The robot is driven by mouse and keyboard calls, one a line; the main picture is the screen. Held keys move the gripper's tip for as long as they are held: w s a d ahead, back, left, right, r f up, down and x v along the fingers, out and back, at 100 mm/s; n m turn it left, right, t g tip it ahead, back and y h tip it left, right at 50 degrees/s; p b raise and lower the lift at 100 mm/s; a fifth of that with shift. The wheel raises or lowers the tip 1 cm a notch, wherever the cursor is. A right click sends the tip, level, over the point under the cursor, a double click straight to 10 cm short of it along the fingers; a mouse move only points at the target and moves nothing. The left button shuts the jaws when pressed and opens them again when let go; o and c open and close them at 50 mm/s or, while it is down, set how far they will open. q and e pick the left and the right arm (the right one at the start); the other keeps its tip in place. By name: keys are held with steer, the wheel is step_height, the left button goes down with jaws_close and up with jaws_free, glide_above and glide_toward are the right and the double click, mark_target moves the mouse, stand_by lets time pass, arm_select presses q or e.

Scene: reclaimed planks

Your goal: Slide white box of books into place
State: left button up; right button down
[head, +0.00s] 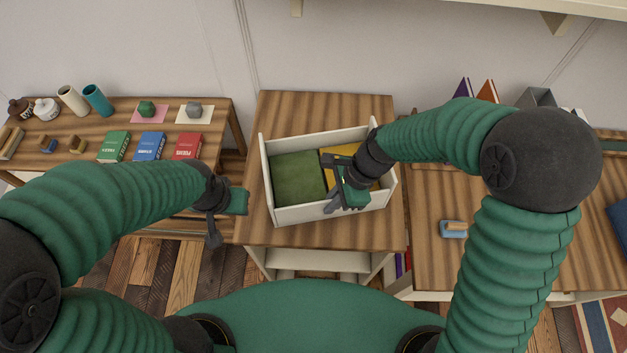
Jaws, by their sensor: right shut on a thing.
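The white box (306,211) sits slightly turned on the middle wooden table. It holds a green book (297,178) on its left side and a yellow book (333,158) on its right, partly hidden by my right gripper. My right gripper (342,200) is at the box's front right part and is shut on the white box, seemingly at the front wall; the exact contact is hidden. My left gripper (224,222) is left of the middle table, apart from the box. Its fingers are seen at an angle, so I cannot tell whether they are open.
The middle table (325,110) has bare top behind and in front of the box. The left table (60,125) carries red, blue and green books, vases, jars and small blocks. The right table (420,235) holds a blue brush-like item (453,229) and upright books.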

mark_target(333, 135)
steer(key=shift+w+a+r+p, duration=0.15)
steer(key=shift+w+p, duration=0.2)
steer(key=shift+w, duration=0.4)
steer(key=shift+w+p, duration=0.75)
steer(key=shift+w, duration=1.25)
steer(key=shift+w+p, duration=0.9)
steer(key=shift+w, duration=6.45)
steer(key=c, duration=1.3)
jaws_free()
